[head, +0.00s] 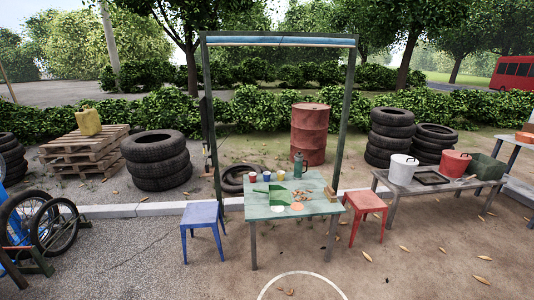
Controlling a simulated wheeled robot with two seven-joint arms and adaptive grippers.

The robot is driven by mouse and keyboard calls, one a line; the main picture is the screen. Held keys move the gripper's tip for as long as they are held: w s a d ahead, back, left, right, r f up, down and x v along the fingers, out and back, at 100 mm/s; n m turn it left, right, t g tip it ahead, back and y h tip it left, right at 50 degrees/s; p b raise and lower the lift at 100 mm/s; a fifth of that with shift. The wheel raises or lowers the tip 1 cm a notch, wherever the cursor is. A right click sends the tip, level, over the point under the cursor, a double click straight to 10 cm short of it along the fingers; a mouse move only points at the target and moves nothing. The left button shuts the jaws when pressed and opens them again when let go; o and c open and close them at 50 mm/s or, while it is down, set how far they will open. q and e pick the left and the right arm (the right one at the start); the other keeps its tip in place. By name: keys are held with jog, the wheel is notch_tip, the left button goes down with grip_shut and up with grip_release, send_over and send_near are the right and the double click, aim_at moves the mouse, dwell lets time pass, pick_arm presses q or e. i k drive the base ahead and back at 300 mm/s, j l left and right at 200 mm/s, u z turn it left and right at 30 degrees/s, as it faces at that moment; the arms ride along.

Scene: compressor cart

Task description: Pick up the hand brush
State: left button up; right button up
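I cannot pick out the hand brush with certainty at this distance. A small brown object (330,193) lies at the right edge of the green table (260,214), too small to identify. Several other small items lie on that table, and any of them is hard to make out. Neither of my grippers shows in the head view.
A blue stool (202,215) and a red stool (366,203) flank the green table. Cups and a dark green flask (298,165) stand on it. A grey bench (400,186) holds a white bucket (402,169) and a red bucket (454,163). Open ground lies in front.

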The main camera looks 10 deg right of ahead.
aim_at(329, 192)
jog(key=i+j+z, duration=0.1)
jog(key=i+z, duration=0.2)
jog(key=i, duration=0.5)
jog(key=i+z, duration=1.55)
jog(key=z, duration=0.15)
jog(key=i+z, duration=0.25)
jog(key=i, duration=0.15)
jog(key=i+z, duration=0.3)
jog(key=i, duration=0.65)
jog(key=u, duration=1.95)
